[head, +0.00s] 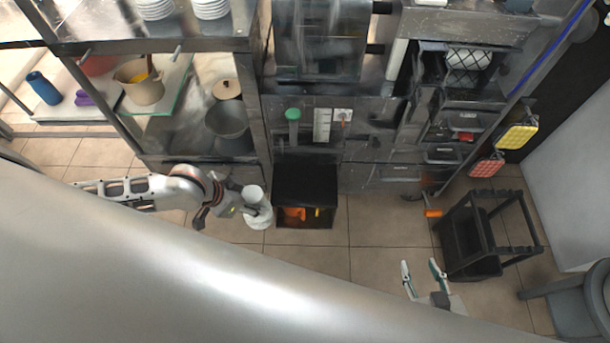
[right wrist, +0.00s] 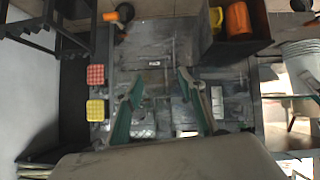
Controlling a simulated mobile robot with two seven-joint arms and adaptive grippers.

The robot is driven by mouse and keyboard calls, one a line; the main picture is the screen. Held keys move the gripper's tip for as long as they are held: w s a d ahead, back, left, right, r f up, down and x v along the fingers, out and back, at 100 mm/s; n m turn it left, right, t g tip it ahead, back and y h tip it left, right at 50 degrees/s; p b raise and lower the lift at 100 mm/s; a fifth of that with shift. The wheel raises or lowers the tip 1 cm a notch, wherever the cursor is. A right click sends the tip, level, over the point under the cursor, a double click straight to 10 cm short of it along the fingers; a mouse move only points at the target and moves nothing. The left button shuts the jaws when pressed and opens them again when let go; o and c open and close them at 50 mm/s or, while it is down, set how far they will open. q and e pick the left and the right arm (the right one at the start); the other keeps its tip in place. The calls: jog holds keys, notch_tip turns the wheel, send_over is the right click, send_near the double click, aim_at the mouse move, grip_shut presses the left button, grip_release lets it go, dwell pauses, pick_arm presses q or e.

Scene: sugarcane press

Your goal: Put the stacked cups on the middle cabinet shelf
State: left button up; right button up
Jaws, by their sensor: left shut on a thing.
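The stacked white cups (head: 257,209) are held at the end of my left arm, just left of the black bin; they also show at the right edge of the right wrist view (right wrist: 301,62). My left gripper (head: 240,209) is shut on them from the left, and its fingertips are partly hidden. The metal cabinet (head: 148,46) stands at the upper left, with plates on its upper shelf and pots below; I cannot tell which level is the middle shelf. The cups are in front of the cabinet, apart from it. My right gripper (head: 424,276) is open and empty, its fingers spread in the right wrist view (right wrist: 163,105).
White plate stacks (head: 155,8), a beige pot (head: 143,91) and a grey pot (head: 228,120) occupy the cabinet. A black bin (head: 305,184) with orange things inside stands right of the cups. A black stand (head: 470,241) is at the right. Floor is clear between bin and stand.

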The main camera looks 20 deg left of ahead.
pick_arm(q)
jog(key=w+d+f+b, duration=0.3)
jog(key=w+d, duration=0.7)
jog(key=w, duration=0.4)
jog(key=shift+w+f+b, duration=0.2)
jog(key=shift+f+b, duration=0.15)
jog(key=shift+b, duration=0.25)
jog(key=o, duration=1.5)
